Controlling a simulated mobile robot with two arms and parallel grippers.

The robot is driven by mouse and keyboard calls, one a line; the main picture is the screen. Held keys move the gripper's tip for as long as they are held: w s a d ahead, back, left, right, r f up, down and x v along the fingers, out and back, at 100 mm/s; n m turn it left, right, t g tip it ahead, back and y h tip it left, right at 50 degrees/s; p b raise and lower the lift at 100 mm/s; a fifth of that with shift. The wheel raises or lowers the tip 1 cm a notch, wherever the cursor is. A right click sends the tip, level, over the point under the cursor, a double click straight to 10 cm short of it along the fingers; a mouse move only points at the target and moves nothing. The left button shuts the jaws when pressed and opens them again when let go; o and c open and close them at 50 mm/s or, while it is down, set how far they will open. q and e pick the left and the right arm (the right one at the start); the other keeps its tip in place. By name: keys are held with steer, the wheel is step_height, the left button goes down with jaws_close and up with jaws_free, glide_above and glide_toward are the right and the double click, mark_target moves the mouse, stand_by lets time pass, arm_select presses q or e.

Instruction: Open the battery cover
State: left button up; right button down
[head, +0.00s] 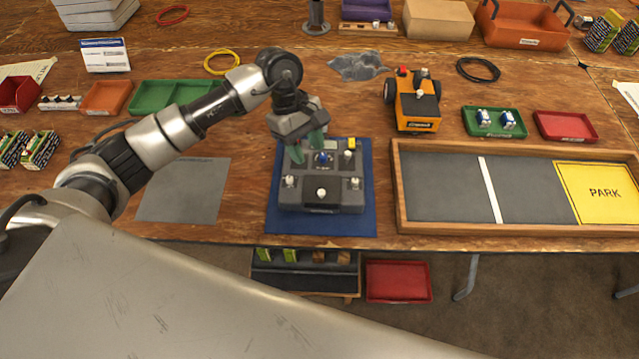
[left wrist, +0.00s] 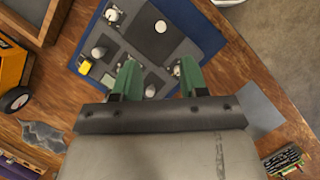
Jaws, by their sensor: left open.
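A dark grey control box (head: 340,200) with several white knobs lies on a blue mat (head: 272,222) at the table's front edge. I cannot tell which part is the battery cover. My left gripper (head: 308,158) has green fingers, spread apart and pointing down over the back left of the box. In the left wrist view the open fingers (left wrist: 160,80) reach over the box (left wrist: 135,38); nothing shows held between them. Contact cannot be told. My right gripper is not in view.
An orange and black vehicle (head: 418,105) stands behind right. A wood-framed track (head: 520,237) with a yellow PARK area (head: 600,192) lies right. A grey sheet (head: 185,190) lies left, with a green tray (head: 170,95) behind. A red bin (head: 398,280) sits below the table.

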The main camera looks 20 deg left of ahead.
mark_target(321, 192)
arm_select(q)
steer(key=p+x, duration=0.2)
steer(key=x, duration=0.7)
steer(key=shift+x, duration=0.85)
steer(key=shift+c, duration=0.4)
jaws_close()
